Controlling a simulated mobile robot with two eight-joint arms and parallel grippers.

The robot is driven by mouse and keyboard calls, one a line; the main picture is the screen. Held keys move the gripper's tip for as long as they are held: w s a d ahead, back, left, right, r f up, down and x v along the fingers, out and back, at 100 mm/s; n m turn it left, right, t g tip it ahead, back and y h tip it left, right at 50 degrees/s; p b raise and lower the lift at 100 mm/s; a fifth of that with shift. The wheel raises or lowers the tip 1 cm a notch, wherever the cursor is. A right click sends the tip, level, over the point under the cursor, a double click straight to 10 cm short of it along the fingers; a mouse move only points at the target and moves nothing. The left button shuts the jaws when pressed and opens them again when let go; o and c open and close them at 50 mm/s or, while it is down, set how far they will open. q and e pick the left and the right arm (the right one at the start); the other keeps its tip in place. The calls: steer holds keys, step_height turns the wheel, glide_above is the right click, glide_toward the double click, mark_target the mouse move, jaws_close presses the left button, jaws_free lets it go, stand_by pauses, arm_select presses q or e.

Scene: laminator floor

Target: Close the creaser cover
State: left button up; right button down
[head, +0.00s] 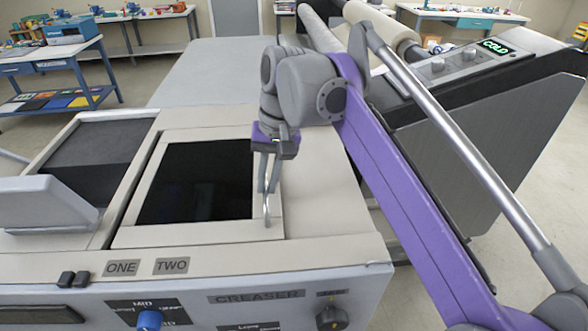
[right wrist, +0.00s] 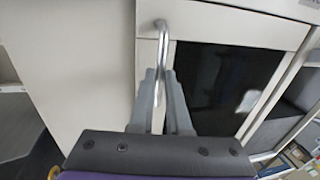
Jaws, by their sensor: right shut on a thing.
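The creaser cover (head: 262,232) is a pale frame around a dark window (head: 200,180), on the machine top behind the label TWO. It looks flat or nearly flat; I cannot tell whether it is fully down. Its curved metal handle (head: 267,210) is at the right edge. My right gripper (head: 266,188) points down at that edge, shut on the handle. In the right wrist view the gripper (right wrist: 161,78) has its fingers on either side of the handle (right wrist: 161,45), with the cover's window (right wrist: 215,75) beside it. My left gripper is not in view.
A bay with a dark grey inside (head: 95,150) lies left of the cover, and a light grey block (head: 45,205) stands at the far left. The front panel (head: 255,297) carries a blue knob (head: 149,320). A laminator with rollers (head: 375,30) stands to the right.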

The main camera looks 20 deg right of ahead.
steer(key=shift+w+a+r, duration=0.1)
steer(key=shift+w+a, duration=0.1)
steer(key=shift+a, duration=0.75)
steer(key=c, duration=1.3)
jaws_free()
steer(key=o, duration=0.4)
steer(key=shift+w+a, duration=0.1)
steer(key=shift+a, duration=0.1)
steer(key=shift+d, duration=0.1)
